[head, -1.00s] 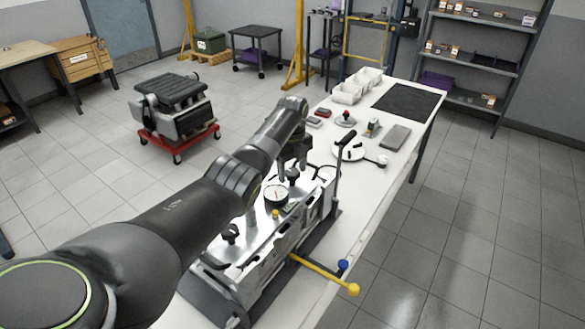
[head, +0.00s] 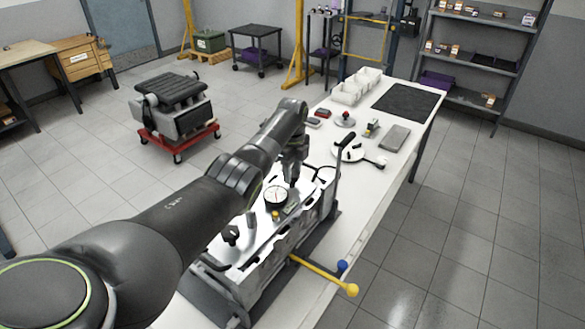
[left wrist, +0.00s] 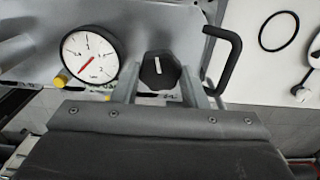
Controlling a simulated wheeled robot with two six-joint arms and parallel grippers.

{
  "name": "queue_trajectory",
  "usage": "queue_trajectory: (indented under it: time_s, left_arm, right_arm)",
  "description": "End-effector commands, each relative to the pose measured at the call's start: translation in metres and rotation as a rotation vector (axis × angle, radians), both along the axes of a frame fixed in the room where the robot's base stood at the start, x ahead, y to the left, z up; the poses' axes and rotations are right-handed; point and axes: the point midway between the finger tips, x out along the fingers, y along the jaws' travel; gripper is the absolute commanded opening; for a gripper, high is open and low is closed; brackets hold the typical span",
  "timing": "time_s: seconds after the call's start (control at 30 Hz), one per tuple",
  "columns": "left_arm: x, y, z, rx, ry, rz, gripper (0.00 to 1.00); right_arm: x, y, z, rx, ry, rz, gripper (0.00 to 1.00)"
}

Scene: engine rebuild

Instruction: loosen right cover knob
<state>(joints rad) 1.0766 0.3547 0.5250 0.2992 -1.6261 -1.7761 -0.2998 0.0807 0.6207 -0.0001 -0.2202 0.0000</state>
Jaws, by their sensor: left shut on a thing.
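The cover of the metal unit (head: 252,247) on the bench carries two black knobs. The right cover knob (left wrist: 160,71) is a faceted black knob with a white line across its top, near upright in the left wrist view. My left gripper (head: 291,183) points down over it, with one grey finger on each side of the knob in the left wrist view. The gripper is shut on this knob, which it hides in the head view. The other black knob (head: 231,235) stands at the near end of the cover. My right gripper is not in view.
A round dial gauge (head: 276,196) sits close beside the gripper. A black bent handle (left wrist: 232,60) is on the knob's other side. A yellow bar (head: 325,275) sticks out from the unit's side. White bins (head: 346,94) and a black mat (head: 407,101) lie farther back.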

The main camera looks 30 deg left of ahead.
Motion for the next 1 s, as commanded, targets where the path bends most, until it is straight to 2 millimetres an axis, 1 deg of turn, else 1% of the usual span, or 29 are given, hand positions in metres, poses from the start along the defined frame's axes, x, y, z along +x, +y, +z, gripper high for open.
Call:
queue_trajectory:
  time_s: [0.03, 0.3, 1.0]
  left_arm:
    - [0.001, 0.0, 0.003, 0.001, -0.002, 0.043, 0.16]
    - [0.001, 0.0, 0.003, 0.001, -0.002, 0.301, 0.16]
    - [0.002, 0.001, 0.003, 0.002, -0.003, 0.964, 0.16]
  right_arm:
    - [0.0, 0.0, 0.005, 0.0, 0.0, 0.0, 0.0]
    - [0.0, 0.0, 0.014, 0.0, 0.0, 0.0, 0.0]
    - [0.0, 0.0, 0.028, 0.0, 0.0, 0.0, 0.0]
